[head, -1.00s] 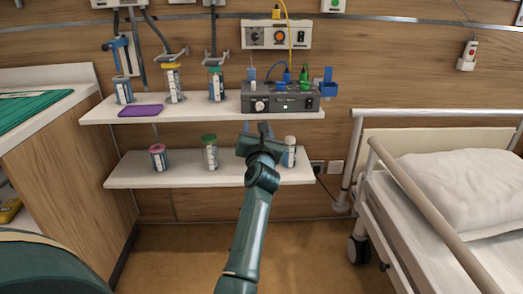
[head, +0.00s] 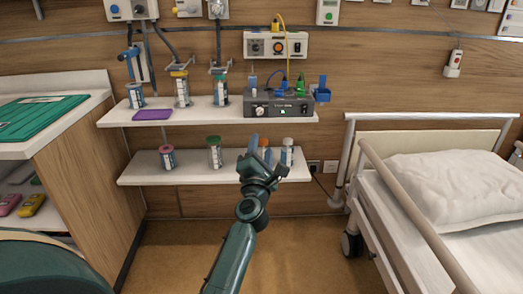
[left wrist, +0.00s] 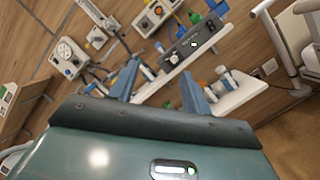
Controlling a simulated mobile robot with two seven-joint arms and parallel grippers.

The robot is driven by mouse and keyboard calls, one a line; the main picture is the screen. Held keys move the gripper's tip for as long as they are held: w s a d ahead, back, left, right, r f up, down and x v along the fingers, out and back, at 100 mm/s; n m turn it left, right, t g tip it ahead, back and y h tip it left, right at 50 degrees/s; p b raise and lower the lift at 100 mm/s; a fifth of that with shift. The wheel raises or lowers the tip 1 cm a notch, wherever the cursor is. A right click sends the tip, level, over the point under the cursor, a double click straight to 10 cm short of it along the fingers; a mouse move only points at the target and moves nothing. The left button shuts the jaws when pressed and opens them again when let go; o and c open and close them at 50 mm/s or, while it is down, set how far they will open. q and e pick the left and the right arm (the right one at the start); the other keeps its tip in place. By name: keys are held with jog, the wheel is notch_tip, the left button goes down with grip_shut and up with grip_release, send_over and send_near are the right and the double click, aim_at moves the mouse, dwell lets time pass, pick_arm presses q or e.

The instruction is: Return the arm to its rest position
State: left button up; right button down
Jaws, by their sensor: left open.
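My left gripper (head: 259,153) is in front of the lower wall shelf (head: 190,172) in the head view, with its arm coming up from the bottom. Its two blue fingers stand apart with nothing between them. In the left wrist view the open fingers (left wrist: 158,85) point toward the shelves, tilted in the picture. A bottle with an orange cap (head: 264,152) shows partly behind the gripper. A white-capped bottle (head: 287,152) stands just right of it. My right gripper is not in view.
The upper shelf (head: 180,113) holds several bottles, a purple item (head: 152,114) and a grey device box (head: 281,106). A bed (head: 440,165) with a pillow stands at the right. A wooden cabinet (head: 85,190) stands at the left. The floor between is clear.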

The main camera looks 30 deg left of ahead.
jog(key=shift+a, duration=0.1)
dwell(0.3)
pick_arm(q)
jog(key=s+d+f+m+g+h, duration=0.1)
jog(key=s+d+f+m+h, duration=0.55)
jog(key=s+m, duration=0.35)
jog(key=s+d+f+m+h, duration=0.5)
jog(key=s+d+m, duration=0.2)
jog(key=m, duration=0.5)
jog(key=s+d+f+m+g+h, duration=0.1)
jog(key=s+d+f+m+g, duration=0.1)
jog(key=s+m, duration=0.3)
jog(key=s+d+f+m+g, duration=0.2)
jog(key=s+d+m+g, duration=0.15)
jog(key=s, duration=0.35)
jog(key=r+p, duration=0.1)
jog(key=p, duration=0.4)
jog(key=s+r+m+g+p, duration=0.1)
jog(key=p, duration=0.4)
jog(key=r+m+g+y+p, duration=0.1)
jog(key=r+p, duration=0.1)
jog(key=p, duration=0.3)
jog(key=shift+s+a+r, duration=0.1)
jog(key=shift+s+a, duration=0.2)
jog(key=shift+a, duration=0.05)
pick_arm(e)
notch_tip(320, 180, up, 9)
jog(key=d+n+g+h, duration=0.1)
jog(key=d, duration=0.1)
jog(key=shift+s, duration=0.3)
